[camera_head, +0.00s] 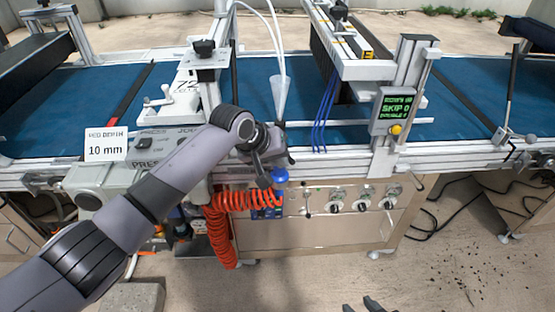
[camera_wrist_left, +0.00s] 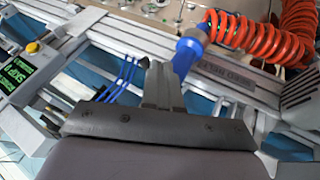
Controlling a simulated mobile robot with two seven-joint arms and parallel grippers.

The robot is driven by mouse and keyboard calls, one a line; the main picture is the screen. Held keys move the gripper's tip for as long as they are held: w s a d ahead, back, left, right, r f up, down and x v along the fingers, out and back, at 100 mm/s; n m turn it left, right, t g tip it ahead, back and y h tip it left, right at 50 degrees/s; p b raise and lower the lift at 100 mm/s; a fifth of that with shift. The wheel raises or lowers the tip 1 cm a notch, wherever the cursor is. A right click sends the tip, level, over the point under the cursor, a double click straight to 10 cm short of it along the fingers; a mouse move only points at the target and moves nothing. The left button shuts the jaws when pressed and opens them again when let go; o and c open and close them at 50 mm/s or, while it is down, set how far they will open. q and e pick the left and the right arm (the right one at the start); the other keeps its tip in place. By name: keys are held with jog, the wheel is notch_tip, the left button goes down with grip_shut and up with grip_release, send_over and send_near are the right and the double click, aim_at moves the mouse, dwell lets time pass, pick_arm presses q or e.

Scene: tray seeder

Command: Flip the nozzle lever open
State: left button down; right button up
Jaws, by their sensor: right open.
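A blue nozzle part (camera_head: 280,175) hangs at the front edge of the machine, beside the orange coiled hose (camera_head: 243,200). In the left wrist view the blue part (camera_wrist_left: 190,50) sits just beyond and right of the fingertips, partly hidden by them. I cannot make out a separate lever or its position. My left gripper (camera_head: 284,158) is right above the blue part in the head view. In the left wrist view its fingers (camera_wrist_left: 160,75) are together, with nothing visible between them; contact with the blue part is unclear. My right gripper (camera_head: 360,306) shows only its open, empty fingertips at the bottom edge.
A white funnel (camera_head: 280,95) stands behind my left gripper over the blue belt (camera_head: 255,92). Thin blue tubes (camera_head: 325,115) hang to its right. A control box with a green display (camera_head: 393,108) and several knobs (camera_head: 363,200) are on the right. The floor in front is open.

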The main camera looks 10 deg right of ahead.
pick_arm(q)
jog(key=shift+w+a, duration=0.1)
jog(key=shift+w, duration=0.05)
pick_arm(e)
jog(key=shift+f, duration=0.1)
pick_arm(q)
jog(key=shift+w+a, duration=0.3)
jog(key=shift+w, duration=0.25)
pick_arm(e)
jog(key=shift+f, duration=0.2)
pick_arm(q)
jog(key=shift+r, duration=0.1)
pick_arm(e)
jog(key=shift+r, duration=0.1)
